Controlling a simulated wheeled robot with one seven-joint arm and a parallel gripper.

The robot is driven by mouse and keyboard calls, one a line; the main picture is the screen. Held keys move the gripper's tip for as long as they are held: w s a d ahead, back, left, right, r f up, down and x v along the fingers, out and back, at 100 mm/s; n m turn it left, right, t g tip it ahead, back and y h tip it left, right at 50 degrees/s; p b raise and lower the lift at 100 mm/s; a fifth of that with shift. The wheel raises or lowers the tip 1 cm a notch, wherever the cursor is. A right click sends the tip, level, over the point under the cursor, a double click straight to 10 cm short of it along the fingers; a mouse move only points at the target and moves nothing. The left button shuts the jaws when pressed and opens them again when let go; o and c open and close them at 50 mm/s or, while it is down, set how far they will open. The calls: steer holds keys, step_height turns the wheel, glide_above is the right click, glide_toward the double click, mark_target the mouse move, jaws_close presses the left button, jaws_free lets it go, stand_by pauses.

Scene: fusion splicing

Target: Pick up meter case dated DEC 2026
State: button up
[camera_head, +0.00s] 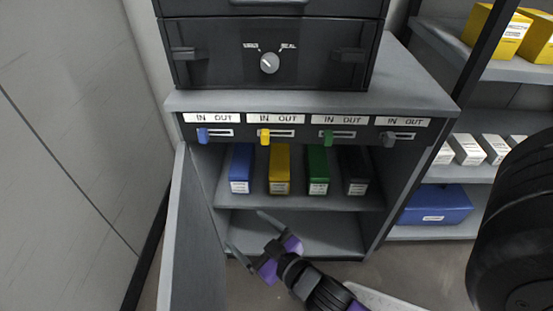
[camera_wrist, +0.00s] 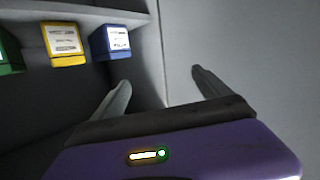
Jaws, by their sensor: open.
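Several meter cases stand in a row on the cabinet's upper inner shelf: a blue case (camera_head: 241,168), a yellow case (camera_head: 279,168), a green case (camera_head: 318,170) and a black case (camera_head: 355,171). Each has a white label on its front, too small to read, so I cannot tell which is dated DEC 2026. My gripper (camera_head: 250,234) is open and empty, low in front of the cabinet and below the cases. In the wrist view, the fingers (camera_wrist: 160,80) are apart, with the blue case (camera_wrist: 111,42), yellow case (camera_wrist: 66,44) and green case (camera_wrist: 8,52) beyond them; the black case is out of view.
The cabinet door (camera_head: 190,240) stands open at the left. Four-way IN/OUT sliders (camera_head: 264,136) sit above the shelf. The lower shelf (camera_head: 310,238) looks bare. A rack at the right holds a blue bin (camera_head: 437,207), white boxes (camera_head: 467,150) and yellow boxes (camera_head: 495,28).

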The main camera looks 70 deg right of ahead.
steer(key=w+d+m+g+h+p, duration=0.3)
steer(key=w+d+m+g+h, duration=0.15)
steer(key=d, duration=1.05)
steer(key=m+g+h, duration=0.3)
steer(key=m+g, duration=0.1)
steer(key=m, duration=0.1)
glide_toward(280, 158)
steer(key=shift+w+d+f+p, duration=0.3)
steer(key=shift+w+d+p, duration=0.1)
steer(key=shift+w+d, duration=0.1)
steer(key=shift+s+d+m, duration=0.15)
steer(key=shift+s+m, duration=0.05)
steer(key=shift+m, duration=0.25)
steer(key=shift+d+f+g, duration=0.2)
steer(key=shift+d+g, duration=0.05)
steer(key=shift+d, duration=0.05)
steer(key=x, duration=0.2)
steer(key=b+x, duration=0.1)
steer(key=x, duration=0.4)
steer(key=shift+w+r, duration=0.1)
steer(key=shift+w, duration=0.25)
steer(key=shift+c, duration=0.5)
steer(key=shift+r, duration=0.1)
jaws_close()
